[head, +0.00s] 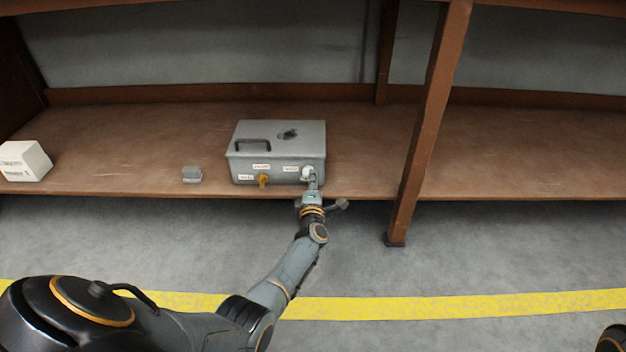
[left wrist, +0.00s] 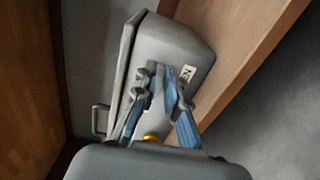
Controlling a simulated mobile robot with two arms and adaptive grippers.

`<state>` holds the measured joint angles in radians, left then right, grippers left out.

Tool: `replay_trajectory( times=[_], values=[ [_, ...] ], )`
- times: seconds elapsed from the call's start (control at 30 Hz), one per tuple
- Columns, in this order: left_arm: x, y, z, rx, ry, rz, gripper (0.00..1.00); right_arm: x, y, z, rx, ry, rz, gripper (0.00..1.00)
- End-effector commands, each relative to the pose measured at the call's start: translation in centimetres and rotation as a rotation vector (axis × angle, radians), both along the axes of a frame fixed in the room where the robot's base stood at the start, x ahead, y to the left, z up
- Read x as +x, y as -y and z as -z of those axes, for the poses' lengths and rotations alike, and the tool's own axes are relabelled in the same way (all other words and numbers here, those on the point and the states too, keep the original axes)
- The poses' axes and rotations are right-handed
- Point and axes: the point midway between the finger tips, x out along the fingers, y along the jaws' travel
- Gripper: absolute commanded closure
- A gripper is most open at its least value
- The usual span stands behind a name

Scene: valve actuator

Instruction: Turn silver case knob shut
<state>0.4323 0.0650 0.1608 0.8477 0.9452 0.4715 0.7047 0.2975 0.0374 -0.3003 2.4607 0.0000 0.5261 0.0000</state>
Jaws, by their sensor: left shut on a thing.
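The silver case (head: 275,140) sits on the brown shelf, with a black handle on its lid. It also shows tilted in the left wrist view (left wrist: 175,48). Its front has an orange-yellow knob (head: 263,181) on the left and a white knob (head: 307,173) on the right, with small labels nearby. My left gripper (head: 311,180) is at the white knob and shut on it, partly covering it. In the left wrist view its two blue fingers (left wrist: 158,90) reach toward the case front. The knob's exact angle is hard to tell. My right gripper is out of view.
A white box (head: 25,161) stands at the far left. A brown post (head: 428,125) rises right of the case. The shelf (head: 520,155) beyond the post is empty.

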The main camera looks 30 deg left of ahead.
Motion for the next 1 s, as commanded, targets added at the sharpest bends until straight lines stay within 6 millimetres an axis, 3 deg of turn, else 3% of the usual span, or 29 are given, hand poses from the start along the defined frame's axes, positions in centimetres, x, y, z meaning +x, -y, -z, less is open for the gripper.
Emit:
replay_trajectory(
  times=[0.03,0.13,0.57,0.77,1.0],
  values=[
    [0.0,0.1,0.1,-0.002,-0.002,0.002,0.87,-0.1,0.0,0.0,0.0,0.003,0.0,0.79],
    [0.0,0.1,0.1,-0.002,-0.001,0.002,0.67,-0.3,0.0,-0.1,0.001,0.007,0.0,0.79],
    [-0.4,0.4,0.1,-0.003,0.001,0.002,0.66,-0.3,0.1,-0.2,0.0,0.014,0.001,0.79],
    [-2.5,1.6,0.2,-0.006,0.0,0.001,0.66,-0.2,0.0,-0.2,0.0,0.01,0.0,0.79],
    [-6.5,4.0,0.2,-0.005,0.0,-0.001,0.66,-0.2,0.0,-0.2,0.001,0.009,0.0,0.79]
  ],
)
